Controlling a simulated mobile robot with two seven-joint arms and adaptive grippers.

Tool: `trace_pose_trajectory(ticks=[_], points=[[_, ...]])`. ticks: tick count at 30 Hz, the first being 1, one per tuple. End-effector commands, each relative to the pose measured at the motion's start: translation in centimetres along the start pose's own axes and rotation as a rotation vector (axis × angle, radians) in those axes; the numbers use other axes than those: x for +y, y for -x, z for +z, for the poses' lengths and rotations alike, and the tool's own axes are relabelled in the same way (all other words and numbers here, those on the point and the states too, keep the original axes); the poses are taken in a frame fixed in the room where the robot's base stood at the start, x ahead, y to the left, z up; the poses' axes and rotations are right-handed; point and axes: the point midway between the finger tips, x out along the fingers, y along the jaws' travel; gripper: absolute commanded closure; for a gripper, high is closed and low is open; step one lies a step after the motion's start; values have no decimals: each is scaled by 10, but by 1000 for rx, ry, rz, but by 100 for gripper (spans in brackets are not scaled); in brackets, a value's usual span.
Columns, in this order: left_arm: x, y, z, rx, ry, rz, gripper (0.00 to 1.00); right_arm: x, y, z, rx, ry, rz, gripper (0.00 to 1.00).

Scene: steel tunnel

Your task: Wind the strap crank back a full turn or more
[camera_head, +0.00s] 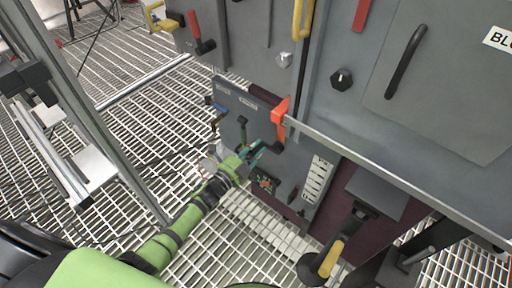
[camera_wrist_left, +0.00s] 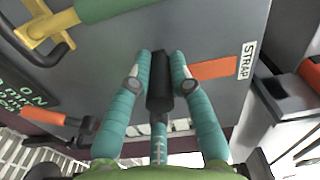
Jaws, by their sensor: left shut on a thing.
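The strap crank has a black grip (camera_wrist_left: 158,88) and an orange arm (camera_wrist_left: 212,69), which runs right toward a white STRAP label (camera_wrist_left: 247,59) in the left wrist view. My left gripper (camera_wrist_left: 160,78) has its teal fingers closed around the black grip, one on each side. In the head view my left gripper (camera_head: 257,151) reaches in from the lower left to the front of the grey panel, beside an orange piece (camera_head: 281,110). The fingers partly hide the crank there, and I cannot make out its full outline. My right gripper is not in view.
A yellow handle (camera_wrist_left: 45,32) and a green bar (camera_wrist_left: 108,8) are close to the left fingers. A metal rail (camera_head: 370,167) crosses the cabinet front to the right. A metal upright (camera_head: 95,110) stands on the left. Open grating floor (camera_head: 150,120) lies between it and the panel.

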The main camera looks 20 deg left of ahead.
Motion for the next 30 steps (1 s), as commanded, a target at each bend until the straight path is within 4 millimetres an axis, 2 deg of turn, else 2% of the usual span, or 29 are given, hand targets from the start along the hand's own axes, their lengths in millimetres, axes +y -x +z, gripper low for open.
trace_pose_trajectory(ticks=[18,30], points=[[31,1,-3,0,569,5,100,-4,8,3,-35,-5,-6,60],[40,1,-9,0,801,4,100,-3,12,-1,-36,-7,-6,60]])
